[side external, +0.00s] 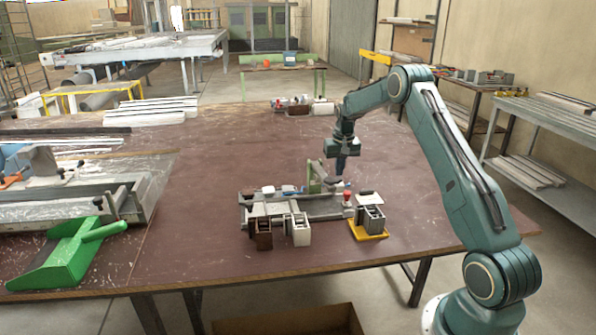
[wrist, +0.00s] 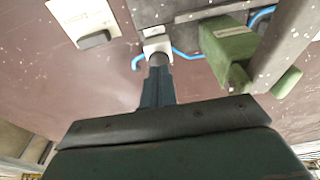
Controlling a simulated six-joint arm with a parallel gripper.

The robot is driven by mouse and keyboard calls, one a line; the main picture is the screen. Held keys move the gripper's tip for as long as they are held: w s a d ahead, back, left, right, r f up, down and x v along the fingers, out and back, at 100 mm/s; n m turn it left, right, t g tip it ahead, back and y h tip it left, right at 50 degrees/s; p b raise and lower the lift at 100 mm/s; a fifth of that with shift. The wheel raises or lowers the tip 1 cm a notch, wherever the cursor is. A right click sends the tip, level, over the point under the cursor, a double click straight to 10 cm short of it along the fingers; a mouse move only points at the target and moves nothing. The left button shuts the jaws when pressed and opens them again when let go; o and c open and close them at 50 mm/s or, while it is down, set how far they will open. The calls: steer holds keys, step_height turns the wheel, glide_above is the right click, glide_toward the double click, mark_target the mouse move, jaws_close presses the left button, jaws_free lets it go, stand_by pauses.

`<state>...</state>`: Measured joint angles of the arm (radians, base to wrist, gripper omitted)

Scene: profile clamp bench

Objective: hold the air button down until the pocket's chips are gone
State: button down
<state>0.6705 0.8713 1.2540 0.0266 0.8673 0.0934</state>
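My gripper (wrist: 157,84) points at a small white block with a round grey button (wrist: 157,59) in the wrist view. The fingers look closed together, with nothing seen between them. The tips overlap the button's near side; I cannot tell if it is pressed down. In the side view my gripper (side external: 340,178) is low over the back right of the grey clamp fixture (side external: 325,212), by its green block (side external: 315,178). The green block (wrist: 230,50) is right of the button in the wrist view. Pale specks lie on the fixture's grey metal; I cannot make out the pocket.
A blue hose (wrist: 185,54) runs behind the button. A pale plate with a dark bar (wrist: 94,40) lies at upper left. A yellow tray (side external: 371,235) stands front right of the fixture. A green dustpan (side external: 65,258) lies far left.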

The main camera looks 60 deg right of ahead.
steer(key=shift+f, duration=0.85)
stand_by(1.5)
steer(key=shift+r, duration=3.1)
